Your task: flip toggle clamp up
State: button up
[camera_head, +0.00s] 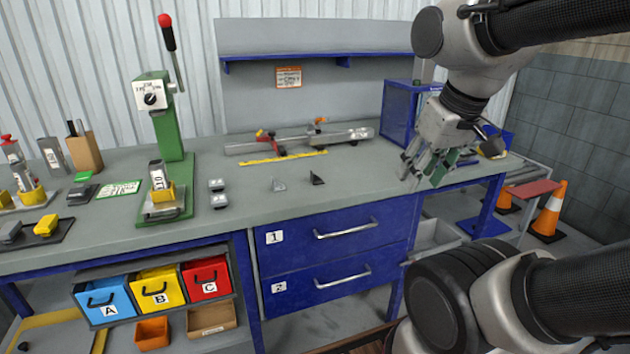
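A long grey metal fixture (300,141) lies at the back middle of the workbench, with a yellow measuring strip along its front. A small orange knob (319,121) stands farther right on the fixture. My gripper (423,176) hangs over the right end of the bench, right of the fixture and apart from it. Its fingers point down and are spread, with nothing seen between them.
A green press (165,130) with a red-knobbed lever stands at the left. A blue cabinet (398,110) stands behind my gripper. The bench between fixture and gripper is clear. Orange cones (550,210) stand on the floor at right.

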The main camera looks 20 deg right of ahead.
aim_at(317, 121)
jog(key=i+j, duration=0.2)
jog(key=i, duration=0.15)
jog(key=i+j, duration=0.2)
jog(key=i, duration=0.15)
jog(key=i+j+u, duration=0.1)
jog(key=i, duration=0.3)
jog(key=j, duration=0.1)
